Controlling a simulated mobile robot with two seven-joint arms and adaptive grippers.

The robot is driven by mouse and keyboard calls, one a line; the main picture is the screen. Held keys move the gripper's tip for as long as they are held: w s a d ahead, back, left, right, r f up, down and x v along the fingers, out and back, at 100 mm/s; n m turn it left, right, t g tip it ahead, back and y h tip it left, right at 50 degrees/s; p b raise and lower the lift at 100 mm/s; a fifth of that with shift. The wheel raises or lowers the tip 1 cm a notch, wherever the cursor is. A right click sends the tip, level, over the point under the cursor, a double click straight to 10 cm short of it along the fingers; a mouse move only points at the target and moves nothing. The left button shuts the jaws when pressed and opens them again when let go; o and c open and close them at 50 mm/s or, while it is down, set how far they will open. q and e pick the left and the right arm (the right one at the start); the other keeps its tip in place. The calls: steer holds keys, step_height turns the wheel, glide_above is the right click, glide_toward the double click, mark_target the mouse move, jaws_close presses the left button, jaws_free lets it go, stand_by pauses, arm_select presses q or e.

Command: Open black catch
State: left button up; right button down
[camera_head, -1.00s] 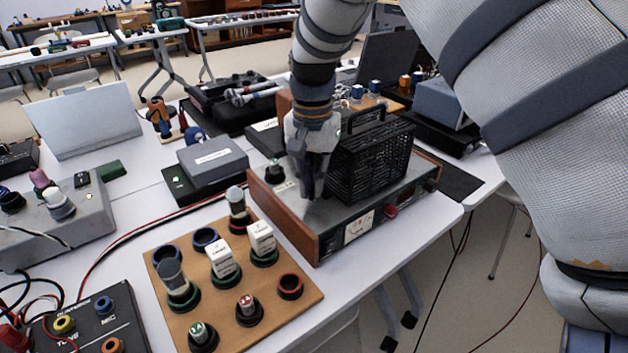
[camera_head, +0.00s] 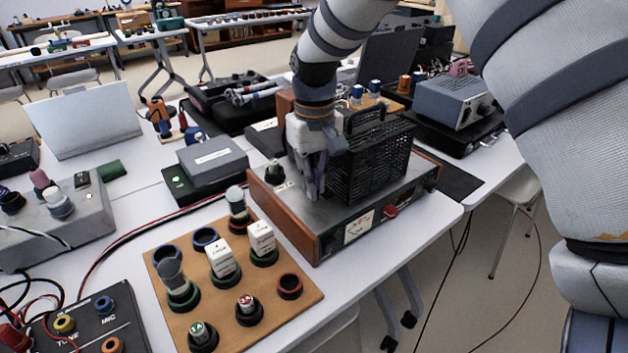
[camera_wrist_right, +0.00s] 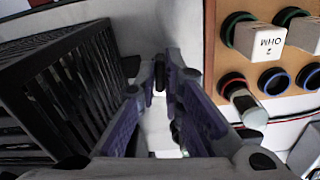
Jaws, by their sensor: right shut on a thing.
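A black slatted cage (camera_head: 372,165) with a handle on top stands on a grey wood-sided unit (camera_head: 318,228). My right gripper (camera_head: 312,192) reaches down at the cage's near left side. In the right wrist view, the fingers (camera_wrist_right: 160,78) with purple pads are closed on a small dark piece, which looks like the black catch (camera_wrist_right: 159,76). The slatted cage (camera_wrist_right: 65,85) is on the left in that view. The fingers hide the catch in the head view, and I cannot tell whether it has turned. My left gripper is out of view.
A wooden board (camera_head: 215,285) with ring sockets and labelled blocks lies at the front. A grey box (camera_head: 212,160) stands left of the unit. A red-and-black cable (camera_head: 130,235) crosses the white table. A grey instrument (camera_head: 455,100) stands at the back right.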

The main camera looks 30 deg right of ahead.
steer(key=shift+n, duration=0.6)
steer(key=c, duration=1.7)
jaws_free()
step_height(320, 180, up, 12)
